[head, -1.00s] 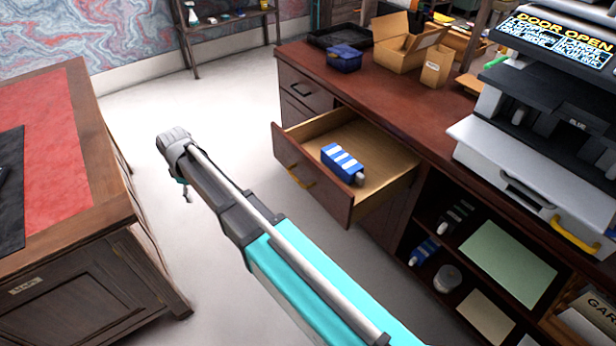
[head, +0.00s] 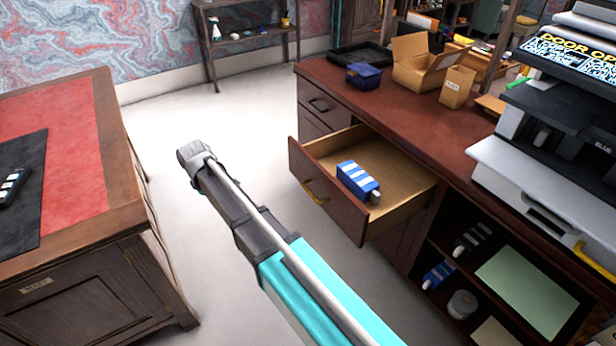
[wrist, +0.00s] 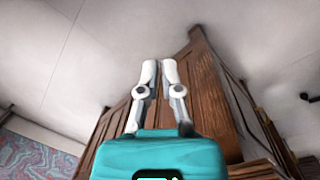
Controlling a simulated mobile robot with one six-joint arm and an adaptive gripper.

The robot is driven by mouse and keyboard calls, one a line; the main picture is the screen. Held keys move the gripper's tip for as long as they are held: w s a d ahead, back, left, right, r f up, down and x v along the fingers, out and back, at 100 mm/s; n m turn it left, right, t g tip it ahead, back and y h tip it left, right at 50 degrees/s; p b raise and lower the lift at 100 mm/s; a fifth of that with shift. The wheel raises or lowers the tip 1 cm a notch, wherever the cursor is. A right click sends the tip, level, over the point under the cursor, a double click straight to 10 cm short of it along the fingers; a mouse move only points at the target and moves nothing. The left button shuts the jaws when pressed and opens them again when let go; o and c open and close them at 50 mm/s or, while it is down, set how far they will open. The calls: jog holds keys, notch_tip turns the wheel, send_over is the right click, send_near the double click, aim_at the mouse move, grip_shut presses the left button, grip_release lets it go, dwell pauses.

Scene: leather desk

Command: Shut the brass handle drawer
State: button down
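The drawer (head: 342,212) with the brass handle (head: 311,194) stands pulled out of the dark wooden counter at the right. Its inside is pale wood and holds a blue-and-white striped bottle or carton (head: 357,180) lying on its side. My arm reaches up from the bottom of the head view and ends left of the drawer front, apart from it, over the floor gap. The gripper's fingers are hidden there. In the wrist view my gripper (wrist: 160,66) has its two pale fingers close together with nothing between them, and dark wooden furniture shows beyond.
A desk with a red leather top (head: 75,125) stands at the left, with white floor between it and the counter. A printer (head: 560,150), cardboard boxes (head: 425,68) and a blue box (head: 369,76) sit on the counter. Open shelves below the printer hold several items.

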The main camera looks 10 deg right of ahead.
aim_at(308, 166)
jog(key=w+d+f+n+t+h+b, duration=0.1)
jog(key=w+d+n+t+h+b, duration=0.2)
jog(key=d+h+b, duration=0.4)
jog(key=w+d+f+n+t+h+b, duration=0.1)
jog(key=w+d+n+t+h+b, duration=0.3)
jog(key=d+h+b, duration=0.4)
jog(key=w+n+b, duration=0.1)
jog(key=b, duration=0.4)
jog(key=shift+f+n, duration=0.25)
jog(key=shift+n, duration=0.15)
jog(key=shift+d, duration=0.2)
jog(key=x, duration=1.3)
jog(key=shift+w+d+r, duration=0.1)
jog(key=shift+d, duration=0.3)
